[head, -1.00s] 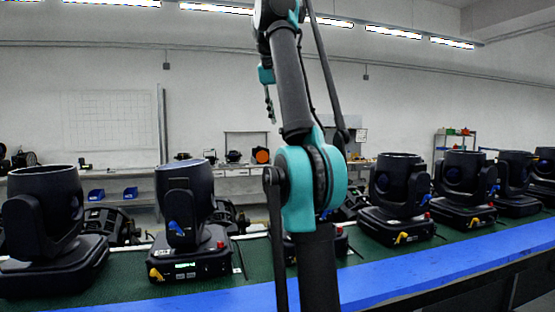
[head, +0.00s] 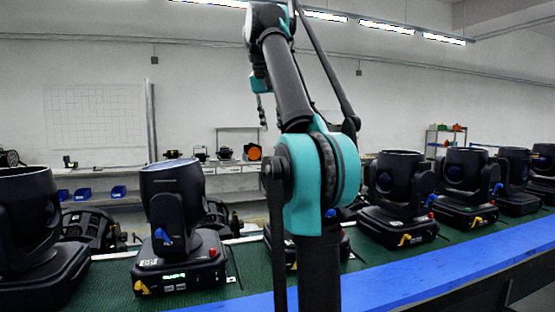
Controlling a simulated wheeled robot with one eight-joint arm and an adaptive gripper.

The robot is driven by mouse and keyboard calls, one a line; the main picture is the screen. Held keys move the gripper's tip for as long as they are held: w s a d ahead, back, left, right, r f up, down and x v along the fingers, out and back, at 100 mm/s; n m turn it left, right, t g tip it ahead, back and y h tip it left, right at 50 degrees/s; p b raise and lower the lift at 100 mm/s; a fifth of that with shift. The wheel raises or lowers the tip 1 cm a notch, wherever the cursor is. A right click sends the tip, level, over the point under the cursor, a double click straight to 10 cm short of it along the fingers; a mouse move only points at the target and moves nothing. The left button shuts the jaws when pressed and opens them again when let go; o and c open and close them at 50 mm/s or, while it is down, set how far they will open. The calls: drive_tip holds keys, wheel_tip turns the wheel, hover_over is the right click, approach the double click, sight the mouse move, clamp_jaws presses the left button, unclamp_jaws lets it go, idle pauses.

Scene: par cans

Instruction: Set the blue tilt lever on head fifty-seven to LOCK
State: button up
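Several black moving-head lights stand in a row on the green conveyor belt (head: 255,268). The light left of my arm (head: 176,205) has a blue lever (head: 162,236) on its yoke, a yellow lever (head: 141,287) on its base and a lit display. Another light (head: 397,195) stands right of my arm, with a blue lever (head: 431,199) and a yellow one (head: 404,240). One light behind my arm is mostly hidden. No number fifty-seven or LOCK marking is readable. My arm rises through the middle; the gripper's fingers are not clearly visible, only a small part hanging near the wall.
A blue rail (head: 400,285) runs along the belt's near edge. More lights (head: 463,185) continue to the right. A workbench with blue bins (head: 118,192) and a shelf stand behind the belt.

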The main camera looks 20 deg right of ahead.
drive_tip(key=x, duration=1.3)
drive_tip(key=shift+d+f, duration=0.1)
drive_tip(key=shift+f, duration=0.15)
drive_tip(key=shift+c, duration=0.2)
clamp_jaws()
drive_tip(key=shift+d+r, duration=0.1)
